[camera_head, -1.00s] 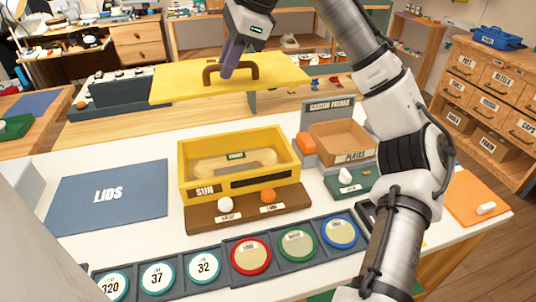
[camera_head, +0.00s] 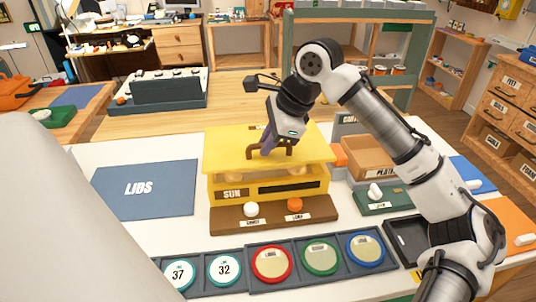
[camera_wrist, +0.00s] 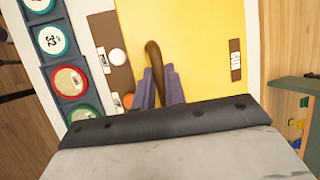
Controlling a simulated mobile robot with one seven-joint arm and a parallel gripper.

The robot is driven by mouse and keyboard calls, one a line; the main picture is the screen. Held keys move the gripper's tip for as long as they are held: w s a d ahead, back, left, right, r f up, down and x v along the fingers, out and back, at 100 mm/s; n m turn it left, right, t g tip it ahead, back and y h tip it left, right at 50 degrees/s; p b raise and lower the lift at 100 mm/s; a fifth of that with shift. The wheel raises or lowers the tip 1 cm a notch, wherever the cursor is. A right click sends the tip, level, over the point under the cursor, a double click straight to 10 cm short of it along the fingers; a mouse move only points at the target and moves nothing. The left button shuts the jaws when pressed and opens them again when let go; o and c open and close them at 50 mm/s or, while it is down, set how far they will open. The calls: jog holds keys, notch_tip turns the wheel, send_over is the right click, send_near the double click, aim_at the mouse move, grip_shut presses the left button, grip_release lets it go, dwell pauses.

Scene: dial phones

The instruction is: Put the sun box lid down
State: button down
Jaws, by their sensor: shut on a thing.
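The yellow sun box lid (camera_head: 230,148) is a flat panel with a brown arched handle (camera_head: 288,147). My gripper (camera_head: 268,146) is shut on the handle, and the wrist view shows my purple fingers (camera_wrist: 163,92) around it. The lid is over the yellow sun box (camera_head: 262,196), whose front with the SUN label shows below it. In the head view the lid covers the box opening, but a gap at the front shows some of the inside. I cannot tell whether the lid touches the rim. The blue LIDS mat (camera_head: 146,205) lies left of the box, bare.
A brown base with white (camera_head: 251,209) and orange (camera_head: 294,204) knobs stands before the box. A row of round dials (camera_head: 320,257) runs along the front edge. The cardboard PLATES box (camera_head: 370,158) is close on the right. The table between mat and box is clear.

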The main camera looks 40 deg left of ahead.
aim_at(268, 157)
notch_tip(268, 157, down, 4)
jog(key=shift+r, duration=0.1)
jog(key=c, duration=1.5)
grip_release()
jog(key=shift+o, duration=0.2)
jog(key=v, duration=1.2)
